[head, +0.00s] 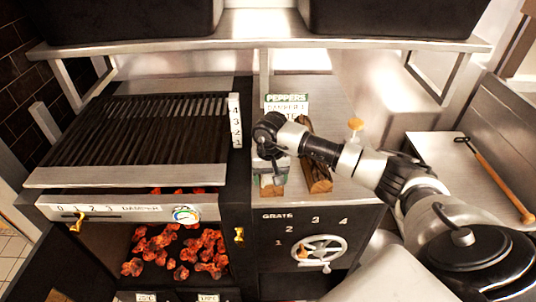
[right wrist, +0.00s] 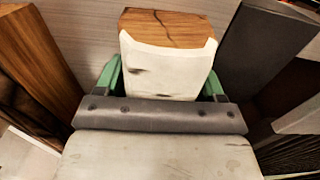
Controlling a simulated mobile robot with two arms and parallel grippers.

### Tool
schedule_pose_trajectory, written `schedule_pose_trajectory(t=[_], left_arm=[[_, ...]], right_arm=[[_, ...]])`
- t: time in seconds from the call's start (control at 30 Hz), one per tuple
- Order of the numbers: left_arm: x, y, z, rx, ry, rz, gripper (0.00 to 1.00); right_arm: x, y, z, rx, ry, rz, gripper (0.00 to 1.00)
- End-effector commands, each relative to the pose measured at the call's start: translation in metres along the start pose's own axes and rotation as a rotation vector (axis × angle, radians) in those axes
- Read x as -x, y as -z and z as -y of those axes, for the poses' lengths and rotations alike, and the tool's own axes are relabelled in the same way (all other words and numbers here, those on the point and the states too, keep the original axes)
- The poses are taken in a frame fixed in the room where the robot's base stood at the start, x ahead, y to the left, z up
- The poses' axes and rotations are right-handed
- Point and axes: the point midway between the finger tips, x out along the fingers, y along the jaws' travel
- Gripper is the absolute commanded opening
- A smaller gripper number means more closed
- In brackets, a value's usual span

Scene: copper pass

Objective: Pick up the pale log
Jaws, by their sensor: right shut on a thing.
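The pale log (right wrist: 168,70) has whitish bark and a brown cut end with a dark crack. In the right wrist view it sits between the green fingers of my right gripper (right wrist: 162,82), which is shut on it. In the head view my right gripper (head: 270,168) points down at the counter left of a brown log. The end of the pale log (head: 271,188) shows just below the gripper, and the rest is mostly hidden. I cannot tell whether it touches the counter. My left gripper is in neither view.
A brown log (head: 319,178) lies close to the right of the gripper. A grill grate (head: 145,130) over glowing coals (head: 178,250) is at left. A shelf (head: 260,44) spans above. A PEPPERS sign (head: 287,98) stands behind. A wooden-handled tool (head: 505,188) lies at right.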

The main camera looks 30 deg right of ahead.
Motion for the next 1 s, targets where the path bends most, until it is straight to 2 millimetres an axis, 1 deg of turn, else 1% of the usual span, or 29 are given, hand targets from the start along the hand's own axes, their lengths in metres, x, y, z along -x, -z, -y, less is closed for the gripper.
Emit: schedule_pose_trajectory(t=[0.03,0.1,0.37,0.47,0.6,0.63,0.73,0.83,1.0], left_arm=[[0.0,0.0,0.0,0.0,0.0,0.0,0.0],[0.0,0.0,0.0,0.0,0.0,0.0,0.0],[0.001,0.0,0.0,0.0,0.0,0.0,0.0],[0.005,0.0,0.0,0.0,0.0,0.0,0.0],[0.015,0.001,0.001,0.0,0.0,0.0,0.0],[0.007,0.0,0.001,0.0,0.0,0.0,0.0],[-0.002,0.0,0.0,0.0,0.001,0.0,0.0],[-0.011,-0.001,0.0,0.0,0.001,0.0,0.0],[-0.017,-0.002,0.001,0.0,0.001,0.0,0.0]], right_arm=[[0.0,0.0,0.0,0.0,-0.001,0.0,0.32],[0.002,0.001,0.0,-0.001,0.002,-0.003,0.23],[0.002,0.001,0.0,-0.001,0.001,-0.003,0.23],[0.004,0.001,0.0,-0.001,0.001,-0.003,0.23],[0.01,0.0,0.0,-0.001,0.002,-0.002,0.23],[0.011,0.002,0.0,0.0,0.003,-0.007,0.23],[0.027,0.002,0.0,0.001,0.004,-0.011,0.23],[0.047,0.002,0.0,0.001,0.004,-0.011,0.23],[0.064,-0.023,-0.023,0.0,0.0,-0.008,0.23]])
